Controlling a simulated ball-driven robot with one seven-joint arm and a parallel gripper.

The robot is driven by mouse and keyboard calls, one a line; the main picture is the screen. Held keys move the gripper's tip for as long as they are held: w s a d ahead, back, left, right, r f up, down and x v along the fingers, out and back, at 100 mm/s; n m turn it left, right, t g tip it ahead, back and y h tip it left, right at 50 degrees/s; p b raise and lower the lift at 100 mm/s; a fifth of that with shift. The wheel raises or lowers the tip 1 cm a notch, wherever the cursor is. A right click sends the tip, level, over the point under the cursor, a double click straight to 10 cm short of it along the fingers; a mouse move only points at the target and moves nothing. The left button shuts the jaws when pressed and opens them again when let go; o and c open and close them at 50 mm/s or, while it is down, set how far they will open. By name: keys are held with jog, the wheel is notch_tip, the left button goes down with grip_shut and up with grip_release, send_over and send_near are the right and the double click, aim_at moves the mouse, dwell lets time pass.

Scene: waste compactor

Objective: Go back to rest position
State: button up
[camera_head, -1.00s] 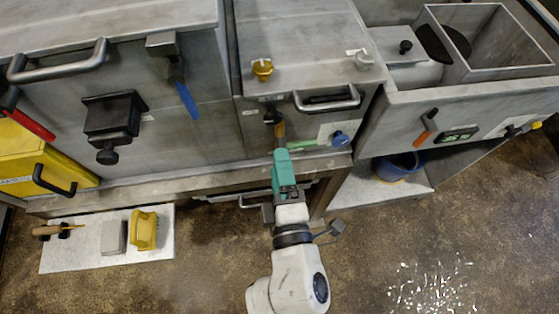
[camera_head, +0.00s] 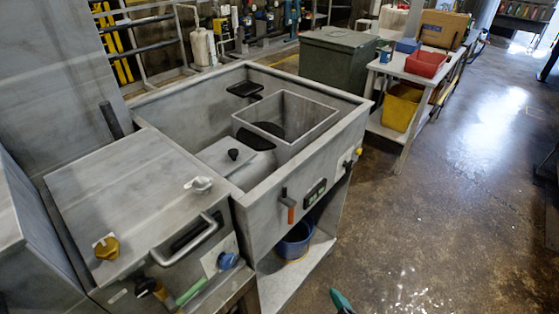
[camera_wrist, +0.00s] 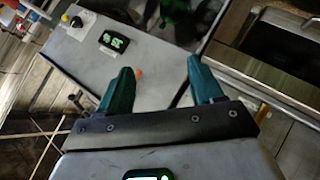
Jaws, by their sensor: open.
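My gripper (camera_wrist: 158,88) shows in the wrist view with its two green fingers spread apart and nothing between them. In the head view only a green fingertip (camera_head: 341,300) shows at the bottom edge; the rest of my gripper is out of frame. The compactor's grey front panel, with an orange-handled lever (camera_head: 289,203) and a small green display (camera_head: 315,193), stands up and left of the fingertip. The display also shows in the wrist view (camera_wrist: 114,41), beyond the fingers. My gripper touches nothing that I can see.
A grey cabinet (camera_head: 130,195) with a bar handle, yellow knob and blue knob stands at left. A blue bucket (camera_head: 297,241) sits on the low shelf. A white table (camera_head: 427,65) with red and blue bins stands at the back. The floor (camera_head: 440,210) at right is clear.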

jog(key=s+d+f+m+g+h, duration=0.1)
jog(key=s+d+f+m+g, duration=0.1)
jog(key=s+d+m+g, duration=0.2)
jog(key=s+d+f+m+g, duration=0.3)
jog(key=s+d+m+g, duration=0.2)
jog(key=s+d, duration=0.8)
jog(key=s+m, duration=0.1)
jog(key=m, duration=0.2)
jog(key=shift+s+d+f+m+g+h, duration=0.2)
jog(key=shift+d+m+g+h, duration=0.1)
jog(key=shift+h, duration=0.1)
jog(key=shift+w+a, duration=0.1)
